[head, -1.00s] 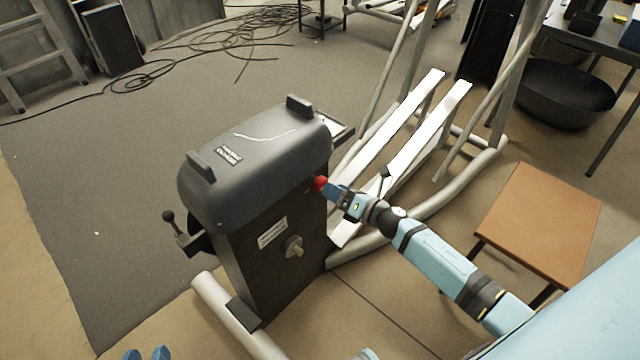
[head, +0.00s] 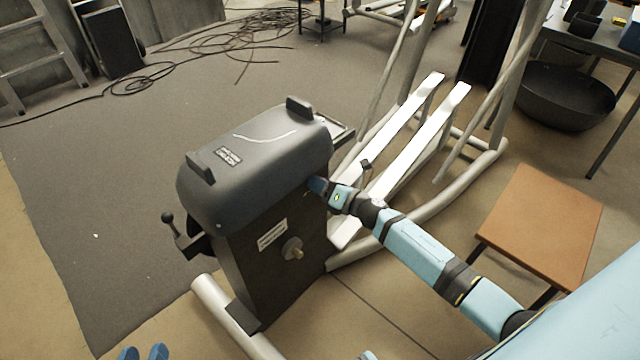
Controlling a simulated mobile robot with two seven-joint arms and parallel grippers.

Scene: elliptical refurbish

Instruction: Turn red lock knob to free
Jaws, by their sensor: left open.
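The red lock knob does not show now; its place on the upper right side of the grey machine housing (head: 262,150) is covered by my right gripper (head: 315,187). The blue fingers of the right gripper are up against that side of the housing, over the knob's place. I cannot see whether they are shut on the knob. My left gripper (head: 143,352) shows only as two blue fingertips at the bottom edge. They are apart with nothing between them, well away from the housing.
White rails (head: 418,133) and tubes lie behind my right arm. A brown-topped stool (head: 541,222) stands at the right.

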